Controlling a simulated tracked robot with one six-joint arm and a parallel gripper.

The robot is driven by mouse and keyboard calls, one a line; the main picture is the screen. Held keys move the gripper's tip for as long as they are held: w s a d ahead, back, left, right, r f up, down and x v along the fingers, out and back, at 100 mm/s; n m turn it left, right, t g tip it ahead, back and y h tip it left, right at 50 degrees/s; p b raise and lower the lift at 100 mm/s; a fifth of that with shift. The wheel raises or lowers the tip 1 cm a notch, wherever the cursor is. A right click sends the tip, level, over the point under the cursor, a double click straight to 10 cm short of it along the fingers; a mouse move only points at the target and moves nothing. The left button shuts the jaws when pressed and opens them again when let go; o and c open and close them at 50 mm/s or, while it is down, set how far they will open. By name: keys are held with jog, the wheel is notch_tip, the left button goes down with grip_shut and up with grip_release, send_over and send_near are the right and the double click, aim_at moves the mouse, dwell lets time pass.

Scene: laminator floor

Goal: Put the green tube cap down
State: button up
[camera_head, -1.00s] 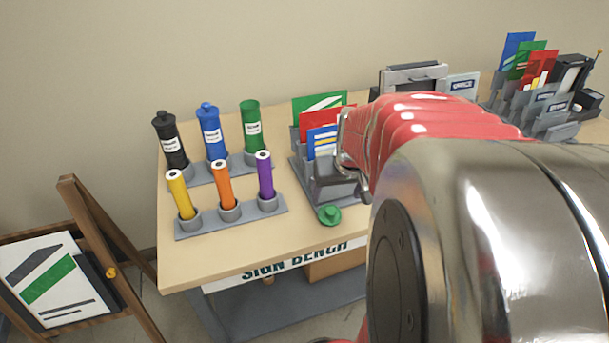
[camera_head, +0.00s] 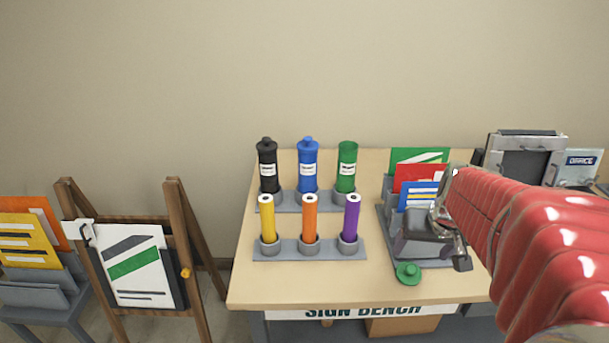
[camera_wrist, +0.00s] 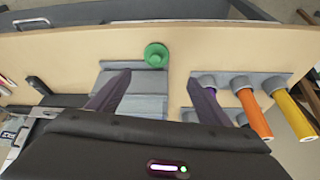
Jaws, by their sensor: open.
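The green tube cap (camera_head: 408,273) lies on the bench top near its front edge, just in front of the grey card rack. In the wrist view the cap (camera_wrist: 156,55) sits on the bare wood beyond my fingertips, apart from them. My gripper (camera_wrist: 151,85) is open and empty, its two dark fingers spread over the rack's grey base. In the head view my gripper (camera_head: 462,238) hangs above the bench at the right, partly in front of the rack. The green tube (camera_head: 347,167) stands at the back without a cap, beside the capped blue and black tubes.
The bench (camera_head: 240,288) holds a front holder with yellow, orange and purple rolls (camera_head: 351,218). The card rack (camera_head: 385,222) holds green, red and blue cards. A wooden easel (camera_head: 190,250) stands left of the bench. Bare wood lies left of the cap.

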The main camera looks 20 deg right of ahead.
jog(key=s+a+r+n+y, duration=0.1)
jog(key=s+a+r+n, duration=0.1)
jog(key=a, duration=1)
jog(key=s+a+r+n+t+y, duration=0.1)
jog(key=s+a+r+n, duration=0.2)
jog(key=a, duration=0.9)
jog(key=shift+s+t, duration=0.3)
jog(key=shift+s, duration=0.35)
